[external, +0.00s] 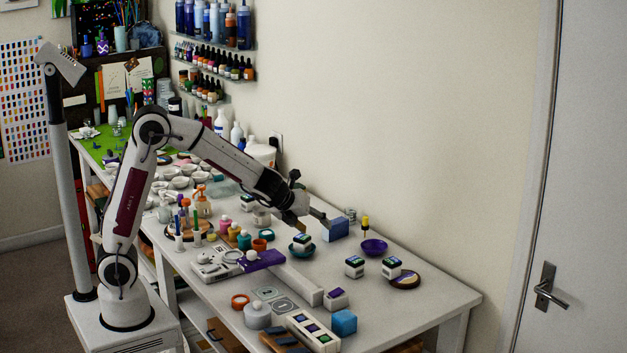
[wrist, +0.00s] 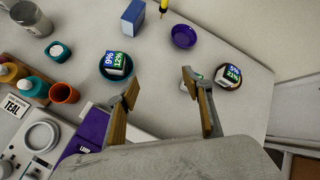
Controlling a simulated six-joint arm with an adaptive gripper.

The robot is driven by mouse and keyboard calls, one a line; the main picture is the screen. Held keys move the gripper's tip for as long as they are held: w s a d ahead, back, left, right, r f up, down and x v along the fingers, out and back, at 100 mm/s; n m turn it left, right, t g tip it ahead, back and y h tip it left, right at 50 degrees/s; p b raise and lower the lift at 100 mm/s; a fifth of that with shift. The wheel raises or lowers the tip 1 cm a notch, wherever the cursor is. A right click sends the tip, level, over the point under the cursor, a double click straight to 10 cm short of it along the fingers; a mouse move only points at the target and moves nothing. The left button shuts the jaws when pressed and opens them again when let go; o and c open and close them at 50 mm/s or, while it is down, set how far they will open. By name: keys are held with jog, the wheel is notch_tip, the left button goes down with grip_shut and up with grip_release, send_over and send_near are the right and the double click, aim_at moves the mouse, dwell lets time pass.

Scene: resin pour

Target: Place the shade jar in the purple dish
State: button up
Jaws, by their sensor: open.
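The purple dish (external: 374,248) is empty on the right part of the table; it also shows at the top of the wrist view (wrist: 184,36). Several white jars have dark tops and printed labels; I cannot tell which is the shade jar. One jar (wrist: 116,63), reading 9% and 12%, sits in a teal dish (wrist: 104,70). Another jar (wrist: 229,76), reading 5% and 21%, is on a round coaster (external: 405,281). A third jar (external: 354,267) stands between them, mostly hidden by a finger in the wrist view. My gripper (external: 313,222) is open and empty above the table.
A blue box (external: 335,229) and a yellow-handled tool (external: 365,224) stand near the wall. A purple-sided jar (external: 336,299), a blue block (external: 344,322) and a long white bar (external: 296,284) lie nearer the front. Bare table surrounds the purple dish.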

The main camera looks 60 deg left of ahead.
aim_at(352, 261)
jog(key=w+d+f+m, duration=0.1)
jog(key=d+f+m, duration=0.1)
jog(key=w+d+f+m+h, duration=0.1)
jog(key=w+d+f+m, duration=0.1)
jog(key=d+m, duration=0.1)
jog(key=w+d+f+m, duration=0.1)
jog(key=d+f+m, duration=0.1)
jog(key=d+f, duration=0.1)
jog(key=shift+w+d, duration=0.2)
jog(key=shift+w, duration=0.2)
jog(key=shift+f, duration=0.15)
jog(key=shift+x, duration=1.25)
jog(key=shift+w, duration=0.1)
jog(key=shift+x, duration=2.5)
jog(key=shift+d+f, duration=0.1)
jog(key=shift+d, duration=0.05)
jog(key=c, duration=1.4)
